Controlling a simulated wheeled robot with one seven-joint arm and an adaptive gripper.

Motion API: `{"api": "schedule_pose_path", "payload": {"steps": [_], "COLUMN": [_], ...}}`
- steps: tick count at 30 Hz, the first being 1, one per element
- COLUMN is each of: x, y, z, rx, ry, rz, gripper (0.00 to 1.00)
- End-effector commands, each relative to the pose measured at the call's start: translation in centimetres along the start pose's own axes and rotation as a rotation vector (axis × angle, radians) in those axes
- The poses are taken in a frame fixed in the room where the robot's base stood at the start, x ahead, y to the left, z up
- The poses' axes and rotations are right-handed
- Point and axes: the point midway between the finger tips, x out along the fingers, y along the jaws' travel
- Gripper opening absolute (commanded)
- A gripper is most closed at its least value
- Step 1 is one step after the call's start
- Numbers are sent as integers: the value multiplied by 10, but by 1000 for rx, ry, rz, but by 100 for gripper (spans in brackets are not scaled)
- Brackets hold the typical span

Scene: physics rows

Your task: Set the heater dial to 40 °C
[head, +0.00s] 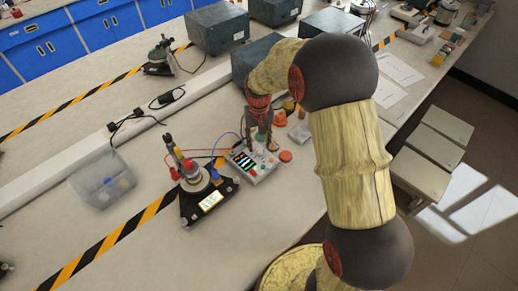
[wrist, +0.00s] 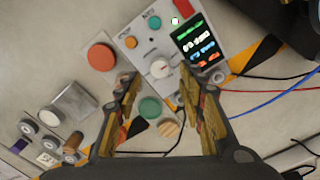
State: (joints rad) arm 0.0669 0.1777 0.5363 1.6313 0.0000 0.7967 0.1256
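A grey control box (wrist: 128,55) lies on the bench with a white dial (wrist: 160,68) on its face. Its dark display (wrist: 196,45) shows green, white, blue and orange lines of text, turned and too blurred to read. In the head view the box (head: 243,160) lies beneath my gripper (head: 262,142), and the dial cannot be made out. In the wrist view my gripper (wrist: 158,76) is open, with one fingertip on each side of the dial and gaps between. I cannot tell how high the fingertips are above it.
A device with a black base (head: 208,203) stands left of the box, with wires between. An orange disc (wrist: 101,57), a green disc (wrist: 150,107) and a wooden piece (wrist: 168,128) lie near the box. Grey cases (head: 217,28) stand behind.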

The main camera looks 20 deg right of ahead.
Motion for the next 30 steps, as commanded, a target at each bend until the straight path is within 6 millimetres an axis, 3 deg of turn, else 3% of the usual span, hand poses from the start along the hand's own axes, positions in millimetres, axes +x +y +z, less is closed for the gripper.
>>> {"api": "schedule_pose_path", "payload": {"steps": [3,7,18,30], "x": [20,32,37,37], "y": [0,0,0,0], "z": [0,0,0,0], "rx": [0,0,-1,-1], "ry": [-1,0,1,0], "rz": [0,0,0,0], "gripper": [40,40,40,18]}}
